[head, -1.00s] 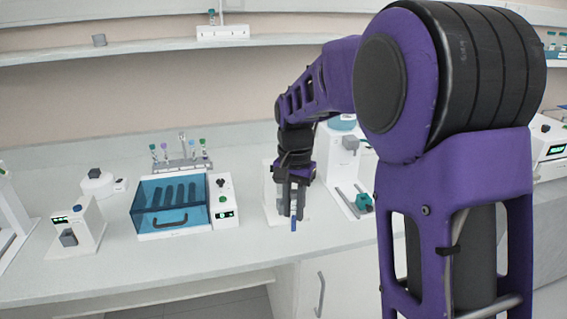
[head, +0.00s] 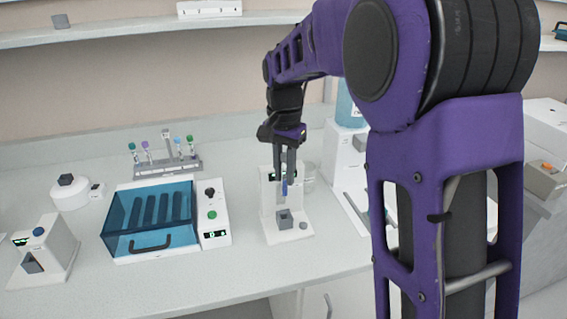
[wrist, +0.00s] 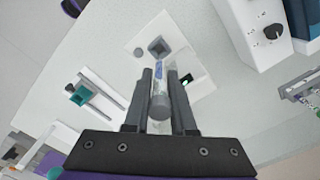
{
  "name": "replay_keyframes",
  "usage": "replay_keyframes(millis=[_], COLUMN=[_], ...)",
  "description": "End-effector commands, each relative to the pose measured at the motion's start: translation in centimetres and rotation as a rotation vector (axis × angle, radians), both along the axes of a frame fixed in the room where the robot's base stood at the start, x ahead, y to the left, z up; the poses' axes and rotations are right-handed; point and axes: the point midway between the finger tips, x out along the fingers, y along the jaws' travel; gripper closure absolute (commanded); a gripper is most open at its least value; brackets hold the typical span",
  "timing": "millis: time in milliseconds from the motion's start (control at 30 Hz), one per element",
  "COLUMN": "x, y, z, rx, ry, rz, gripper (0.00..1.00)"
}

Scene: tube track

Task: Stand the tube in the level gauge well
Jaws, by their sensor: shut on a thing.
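My gripper (head: 286,174) is shut on a clear tube with a blue part (head: 284,188). In the wrist view the tube (wrist: 160,85) lies between the two dark fingers (wrist: 160,98), its grey end nearest the camera. The tube hangs about upright in the head view. Below it stands a white device with a small display, apparently the level gauge (head: 276,236). Its grey square well (head: 284,219) is on the base, and the well (wrist: 158,46) is also seen past the tube's far end. The tube is above the well and apart from it.
A blue-lidded box (head: 150,215) with a control panel stands to the left, with a tube rack (head: 165,168) behind it. Another white device (head: 45,250) is at far left. A taller white machine (head: 340,160) stands close right. The bench front is clear.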

Motion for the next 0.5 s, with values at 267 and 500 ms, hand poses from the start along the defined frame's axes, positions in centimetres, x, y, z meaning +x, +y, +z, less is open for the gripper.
replay_keyframes(millis=[267,500], x=[0.0,0.0], y=[0.0,0.0], z=[-1.4,-3.6], rx=[0.0,0.0], ry=[0.0,0.0], rz=[0.0,0.0], gripper=[1.0,1.0])
